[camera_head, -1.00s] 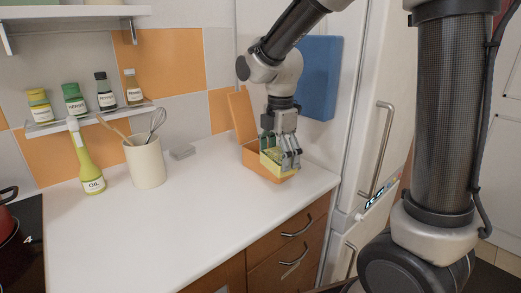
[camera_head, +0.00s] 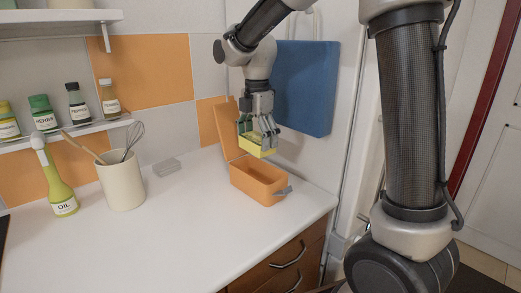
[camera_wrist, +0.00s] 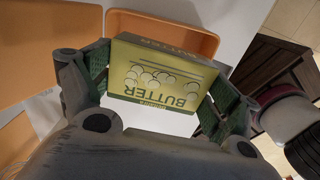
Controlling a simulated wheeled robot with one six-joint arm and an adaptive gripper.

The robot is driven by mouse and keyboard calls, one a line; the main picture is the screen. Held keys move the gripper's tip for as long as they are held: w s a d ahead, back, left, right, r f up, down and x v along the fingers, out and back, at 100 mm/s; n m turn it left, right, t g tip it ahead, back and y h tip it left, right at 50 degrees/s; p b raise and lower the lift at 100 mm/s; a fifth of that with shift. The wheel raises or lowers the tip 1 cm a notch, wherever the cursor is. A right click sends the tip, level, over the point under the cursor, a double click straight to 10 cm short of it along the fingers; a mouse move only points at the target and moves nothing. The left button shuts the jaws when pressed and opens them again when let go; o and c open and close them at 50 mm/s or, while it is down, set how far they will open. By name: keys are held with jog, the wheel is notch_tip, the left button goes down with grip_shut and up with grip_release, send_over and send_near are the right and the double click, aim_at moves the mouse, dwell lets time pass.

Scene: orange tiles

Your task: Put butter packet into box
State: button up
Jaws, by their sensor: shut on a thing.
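My gripper (camera_head: 259,130) is shut on the yellow butter packet (camera_head: 257,147), which it holds up above the counter. The packet is above the back part of the open orange box (camera_head: 262,196), apart from it. In the wrist view the packet (camera_wrist: 160,85) sits between the two green-padded fingers, its BUTTER label upside down. The box's rim (camera_wrist: 205,42) shows behind the packet there, with part of its inside hidden. The box's lid (camera_head: 226,126) stands raised at the back left.
The white counter (camera_head: 170,225) is clear left of the box. A cream utensil pot (camera_head: 122,182), an oil bottle (camera_head: 60,185) and a small grey object (camera_head: 166,167) stand farther left. A blue board (camera_head: 306,88) is behind the gripper. Spice jars line a shelf (camera_head: 85,128).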

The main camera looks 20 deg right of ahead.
aim_at(257, 167)
jog(key=shift+w+d+r, duration=0.1)
jog(key=shift+w+r, duration=0.2)
jog(key=shift+w, duration=0.05)
jog(key=shift+s+n, duration=0.1)
jog(key=shift+n, duration=0.3)
jog(key=shift+f, duration=0.1)
jog(key=shift+s+f, duration=0.1)
jog(key=shift+f, duration=5)
jog(key=o, duration=0.9)
jog(key=shift+o, duration=0.2)
